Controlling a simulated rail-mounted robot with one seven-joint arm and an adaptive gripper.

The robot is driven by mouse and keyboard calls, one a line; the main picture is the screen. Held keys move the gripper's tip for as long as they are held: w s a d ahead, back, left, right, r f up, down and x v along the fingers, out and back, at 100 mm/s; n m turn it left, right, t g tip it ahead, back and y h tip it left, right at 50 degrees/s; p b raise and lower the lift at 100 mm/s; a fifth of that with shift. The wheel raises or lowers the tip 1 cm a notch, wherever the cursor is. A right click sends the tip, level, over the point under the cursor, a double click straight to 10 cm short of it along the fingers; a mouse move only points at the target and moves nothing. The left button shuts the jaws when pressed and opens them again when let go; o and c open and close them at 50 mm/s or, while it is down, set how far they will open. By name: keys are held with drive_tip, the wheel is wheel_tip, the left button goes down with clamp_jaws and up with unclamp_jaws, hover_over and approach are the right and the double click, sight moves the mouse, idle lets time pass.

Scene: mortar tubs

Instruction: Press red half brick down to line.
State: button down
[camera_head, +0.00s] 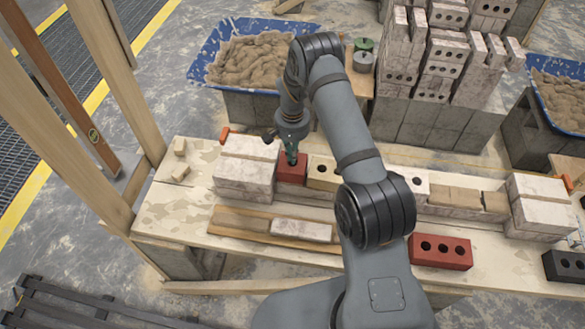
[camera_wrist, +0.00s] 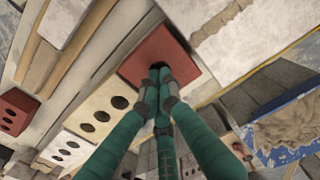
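The red half brick (camera_head: 291,172) sits in the course on the bench, between the pale mortar-smeared bricks (camera_head: 246,165) on its left and a cream brick with holes (camera_head: 324,174) on its right. In the wrist view the red half brick (camera_wrist: 148,48) shows its plain top face. My gripper (camera_head: 291,160) points down over it. In the wrist view my gripper (camera_wrist: 160,70) has its dark fingertips together, at the brick's top with nothing between them. Whether they touch it is hard to tell.
A loose red brick with holes (camera_head: 440,252) and a board with a pale brick (camera_head: 300,230) lie at the front of the bench (camera_head: 170,215). Blue mortar tubs (camera_head: 208,50) and stacked bricks (camera_head: 440,70) stand behind. Wooden posts (camera_head: 110,60) rise at left.

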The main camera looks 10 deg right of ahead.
drive_tip(key=shift+s+f+b, duration=0.15)
drive_tip(key=shift+f+b, duration=0.8)
drive_tip(key=shift+b, duration=0.3)
idle(3.1)
drive_tip(key=shift+r, duration=0.15)
drive_tip(key=shift+r+p, duration=1.55)
drive_tip(key=shift+r, duration=0.95)
drive_tip(key=shift+f, duration=0.2)
wheel_tip(320, 180, down, 5)
drive_tip(key=b, duration=0.3)
drive_tip(key=shift+r, duration=0.25)
drive_tip(key=shift+f, duration=0.1)
drive_tip(key=shift+d, duration=0.15)
